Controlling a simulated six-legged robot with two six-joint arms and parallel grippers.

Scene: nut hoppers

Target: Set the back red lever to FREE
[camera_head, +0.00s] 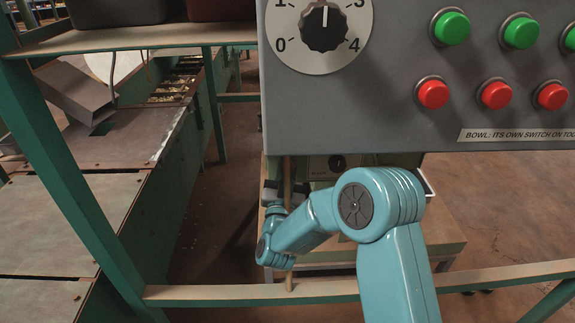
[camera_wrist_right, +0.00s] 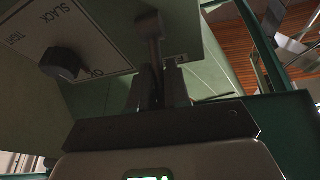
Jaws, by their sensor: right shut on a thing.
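No red lever and no FREE marking can be made out in either view. In the right wrist view my right gripper (camera_wrist_right: 157,74) is shut on a dark grey stalk with a blocky head (camera_wrist_right: 150,26), which rises between the two fingers. Its colour is dull in the shade, so I cannot tell whether it is the back red lever. In the head view my right gripper (camera_head: 272,190) is small and partly hidden, below the lower left edge of the grey control panel (camera_head: 350,110). My left gripper is in neither view.
The grey panel has a black dial (camera_head: 324,27), green buttons (camera_head: 452,27) and red buttons (camera_head: 433,94). Beside the held stalk is a plate marked SLACK and TIGHT with a black knob (camera_wrist_right: 62,65). A green frame rail (camera_head: 200,294) crosses low in front.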

